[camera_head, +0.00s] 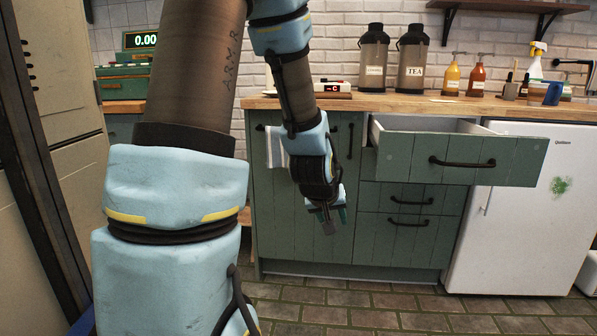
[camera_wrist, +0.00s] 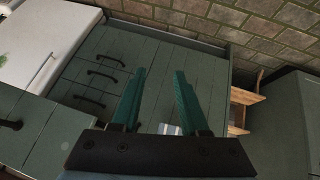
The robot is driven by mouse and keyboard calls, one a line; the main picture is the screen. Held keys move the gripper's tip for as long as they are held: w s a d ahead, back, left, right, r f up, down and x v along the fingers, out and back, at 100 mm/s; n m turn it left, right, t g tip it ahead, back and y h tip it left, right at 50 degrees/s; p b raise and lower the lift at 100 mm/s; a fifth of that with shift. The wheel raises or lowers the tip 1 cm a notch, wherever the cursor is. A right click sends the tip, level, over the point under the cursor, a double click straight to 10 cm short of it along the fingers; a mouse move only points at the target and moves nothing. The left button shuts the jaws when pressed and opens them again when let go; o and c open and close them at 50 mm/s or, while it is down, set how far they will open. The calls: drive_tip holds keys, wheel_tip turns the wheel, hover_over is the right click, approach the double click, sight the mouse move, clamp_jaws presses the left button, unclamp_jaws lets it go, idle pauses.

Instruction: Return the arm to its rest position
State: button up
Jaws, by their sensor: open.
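My gripper (camera_head: 328,217) hangs pointing down in front of the green cabinet doors, left of the drawers. In the wrist view its two teal fingers (camera_wrist: 158,98) are spread apart with nothing between them, so it is open and empty. My light-blue and brown arm fills the left and middle of the head view and hides part of the counter and cabinet.
The top drawer (camera_head: 455,150) stands pulled out, right of my gripper. A white fridge (camera_head: 530,220) is at the right. The wooden counter (camera_head: 400,100) holds two dispensers (camera_head: 412,57) and several bottles. A striped towel (camera_head: 275,147) hangs on the cabinet. The brick floor (camera_head: 380,318) is clear.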

drive_tip(key=s+a+r+g+y, duration=0.1)
drive_tip(key=s+a+g+y, duration=0.3)
drive_tip(key=s+a, duration=0.95)
wheel_tip(320, 180, up, 25)
drive_tip(key=w+a+g+h+p, duration=0.1)
drive_tip(key=p, duration=2.3)
drive_tip(key=shift+w+a+m+p, duration=0.2)
drive_tip(key=shift+a+m+p, duration=0.1)
drive_tip(key=shift+p, duration=0.1)
drive_tip(key=shift+f, duration=0.1)
